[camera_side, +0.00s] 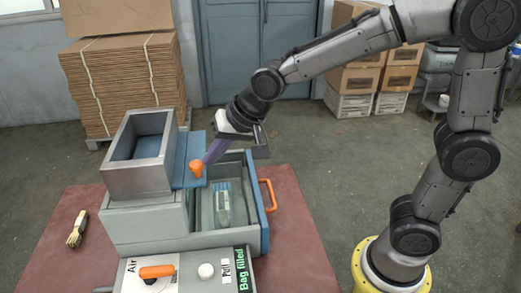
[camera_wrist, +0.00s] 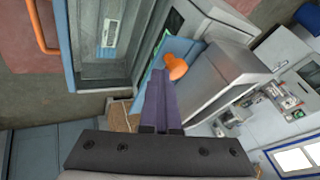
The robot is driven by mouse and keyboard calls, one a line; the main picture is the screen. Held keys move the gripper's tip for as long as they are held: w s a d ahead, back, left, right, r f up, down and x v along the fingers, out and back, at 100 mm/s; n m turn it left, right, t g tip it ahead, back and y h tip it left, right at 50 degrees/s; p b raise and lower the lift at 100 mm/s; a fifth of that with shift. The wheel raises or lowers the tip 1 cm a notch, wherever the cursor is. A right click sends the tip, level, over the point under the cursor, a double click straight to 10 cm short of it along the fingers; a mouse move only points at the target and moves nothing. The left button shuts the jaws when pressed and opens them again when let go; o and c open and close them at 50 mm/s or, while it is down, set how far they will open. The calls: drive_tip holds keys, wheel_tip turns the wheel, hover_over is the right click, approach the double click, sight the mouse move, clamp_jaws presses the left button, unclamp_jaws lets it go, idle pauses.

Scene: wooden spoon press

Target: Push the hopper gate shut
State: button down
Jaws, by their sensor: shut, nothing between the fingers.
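The grey open-topped hopper (camera_side: 138,152) sits on the machine, and in the wrist view it is at the right (camera_wrist: 232,75). Its blue gate plate (camera_side: 184,178) sticks out from the hopper's right side in the side view; the plate also shows in the wrist view (camera_wrist: 183,46). An orange knob (camera_side: 197,168) stands on the plate, seen also in the wrist view (camera_wrist: 176,66). My gripper (camera_side: 207,161) has purple fingers that are shut and empty. Their tips (camera_wrist: 158,72) are right beside the knob, on its outer side. I cannot tell whether they touch it.
An open drawer (camera_side: 263,215) with an orange handle (camera_side: 268,194) lies below the gate, holding a clear packet (camera_side: 223,204).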

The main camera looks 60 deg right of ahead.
drive_tip(key=shift+w+a, duration=0.4)
drive_tip(key=shift+a, duration=0.1)
drive_tip(key=s+d+r, duration=0.6)
drive_tip(key=s+r, duration=0.3)
drive_tip(key=r, duration=0.1)
drive_tip(key=s+d+f+n+h, duration=0.1)
drive_tip(key=s+d+f+n, duration=0.1)
drive_tip(key=s, duration=0.5)
drive_tip(key=s+d+f+n+g, duration=0.1)
drive_tip(key=s+d+f+n, duration=0.2)
drive_tip(key=s+f, duration=0.3)
drive_tip(key=shift+s+d+f+n+h, duration=0.3)
drive_tip(key=shift+s+n+h, duration=0.15)
drive_tip(key=shift+s, duration=0.8)
